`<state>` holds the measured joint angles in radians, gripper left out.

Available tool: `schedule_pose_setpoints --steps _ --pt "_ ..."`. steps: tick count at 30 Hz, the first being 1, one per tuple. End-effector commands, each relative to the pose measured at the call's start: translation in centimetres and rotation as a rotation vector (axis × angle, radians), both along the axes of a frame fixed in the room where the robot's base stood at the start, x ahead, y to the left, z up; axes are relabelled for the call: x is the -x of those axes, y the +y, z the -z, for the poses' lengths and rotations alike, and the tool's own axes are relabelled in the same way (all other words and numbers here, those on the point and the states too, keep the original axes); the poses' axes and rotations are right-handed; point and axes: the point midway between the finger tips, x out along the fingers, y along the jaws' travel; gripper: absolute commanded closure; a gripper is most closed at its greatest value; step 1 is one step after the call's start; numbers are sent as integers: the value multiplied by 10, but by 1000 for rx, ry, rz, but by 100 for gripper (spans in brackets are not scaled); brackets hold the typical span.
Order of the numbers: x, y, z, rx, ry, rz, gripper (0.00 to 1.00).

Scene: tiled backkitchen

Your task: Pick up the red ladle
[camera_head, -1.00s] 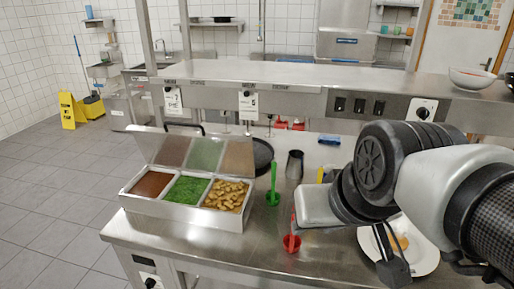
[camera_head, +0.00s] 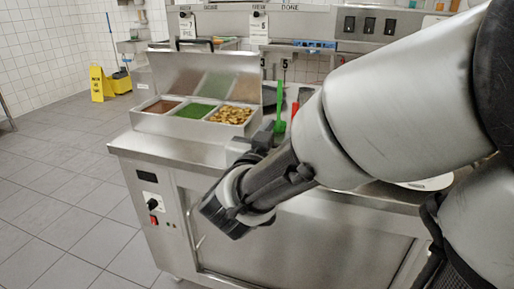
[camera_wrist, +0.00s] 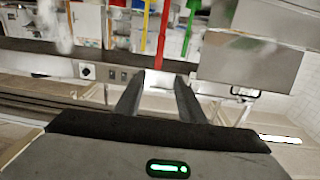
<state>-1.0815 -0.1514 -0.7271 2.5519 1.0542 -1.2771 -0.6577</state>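The red ladle shows in the wrist view as a thin red handle (camera_wrist: 163,35), its end just beyond the gap between my fingertips. In the head view a short piece of its red handle (camera_head: 294,108) shows beside the green ladle (camera_head: 279,108); my arm hides the rest. My gripper (camera_wrist: 161,78) has its two fingers apart with nothing held between them. The green handle (camera_wrist: 190,14) and a yellow handle (camera_wrist: 146,28) stand on either side of the red one in the wrist view.
A steel topping box (camera_head: 190,127) with brown, green and tan-yellow fillings and a raised lid stands left of the ladles. A white plate (camera_head: 428,183) lies partly hidden behind my arm.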

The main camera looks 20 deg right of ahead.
Motion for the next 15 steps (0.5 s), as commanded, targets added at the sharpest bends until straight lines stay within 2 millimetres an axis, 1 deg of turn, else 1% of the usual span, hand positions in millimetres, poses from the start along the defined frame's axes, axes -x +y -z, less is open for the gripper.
schedule_pose_setpoints --steps 1,3,9,15 --pt "-2 -1 -7 7 2 2 64" --pt "-7 -4 -10 9 1 2 64" --pt "-17 -15 -10 8 4 2 64" --pt "-27 -18 -14 13 -6 1 64"
